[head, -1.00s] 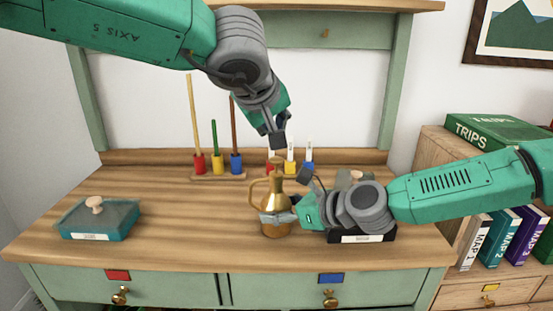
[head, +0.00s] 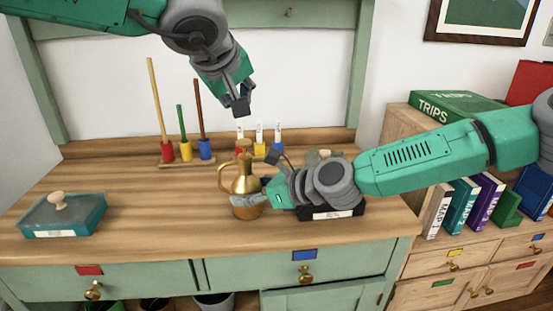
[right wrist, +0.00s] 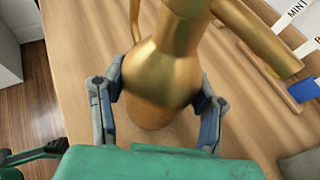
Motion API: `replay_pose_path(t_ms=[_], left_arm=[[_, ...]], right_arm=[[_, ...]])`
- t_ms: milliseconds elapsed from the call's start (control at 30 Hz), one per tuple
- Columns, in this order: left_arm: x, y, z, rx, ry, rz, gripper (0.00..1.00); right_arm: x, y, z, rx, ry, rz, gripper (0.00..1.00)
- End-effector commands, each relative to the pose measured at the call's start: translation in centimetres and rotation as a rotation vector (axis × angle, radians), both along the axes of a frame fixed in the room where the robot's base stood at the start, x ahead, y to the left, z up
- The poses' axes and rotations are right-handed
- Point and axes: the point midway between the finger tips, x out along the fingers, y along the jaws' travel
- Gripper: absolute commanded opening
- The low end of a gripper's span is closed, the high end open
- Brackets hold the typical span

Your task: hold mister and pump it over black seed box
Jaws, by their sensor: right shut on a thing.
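The brass mister (head: 246,182) is upright over the wooden desktop, its spout-like handle on the left. My right gripper (head: 248,201) is shut on its body. The right wrist view shows the fingers (right wrist: 162,80) on both sides of the mister (right wrist: 165,65). I cannot tell whether its base touches the desktop. The black seed box (head: 333,214) sits to the right of the mister, partly hidden behind my right wrist; its white label faces front. My left gripper (head: 239,104) hangs above the mister's top, apart from it; its finger opening is unclear.
A teal box (head: 65,218) with a knobbed lid sits at the desk's left. Rods in coloured holders (head: 185,150) and labelled markers (head: 259,138) stand at the back. The desktop (head: 150,205) between teal box and mister is clear. Books (head: 465,205) stand at right.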

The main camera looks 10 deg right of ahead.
Motion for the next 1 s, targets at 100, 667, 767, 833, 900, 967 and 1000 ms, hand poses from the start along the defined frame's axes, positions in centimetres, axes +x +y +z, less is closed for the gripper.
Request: replay_pose_path(t_ms=[100, 667, 767, 833, 900, 967, 1000], left_arm=[[0.0, 0.0, 0.0, 0.0, 0.0, 0.0, 0.0], [0.0, 0.0, 0.0, 0.0, 0.0, 0.0, 0.0], [0.0, 0.0, 0.0, 0.0, 0.0, 0.0, 0.0], [0.0, 0.0, 0.0, 0.0, 0.0, 0.0, 0.0], [0.0, 0.0, 0.0, 0.0, 0.0, 0.0, 0.0], [0.0, 0.0, 0.0, 0.0, 0.0, 0.0, 0.0], [0.0, 0.0, 0.0, 0.0, 0.0, 0.0, 0.0]], right_arm=[[0.0, 0.0, -0.1, -0.001, 0.001, 0.0, 0.12], [0.0, 0.0, 0.0, -0.001, 0.001, 0.0, 0.77], [0.0, 0.0, 0.0, 0.0, 0.0, 0.0, 0.77], [0.0, -0.1, 0.0, 0.0, 0.0, 0.0, 0.77], [-0.2, -0.4, 0.2, 0.001, 0.001, 0.0, 0.77], [-0.5, -0.9, 0.4, 0.001, 0.001, -0.002, 0.77], [-0.8, -1.4, 0.6, 0.001, 0.001, -0.003, 0.77]])
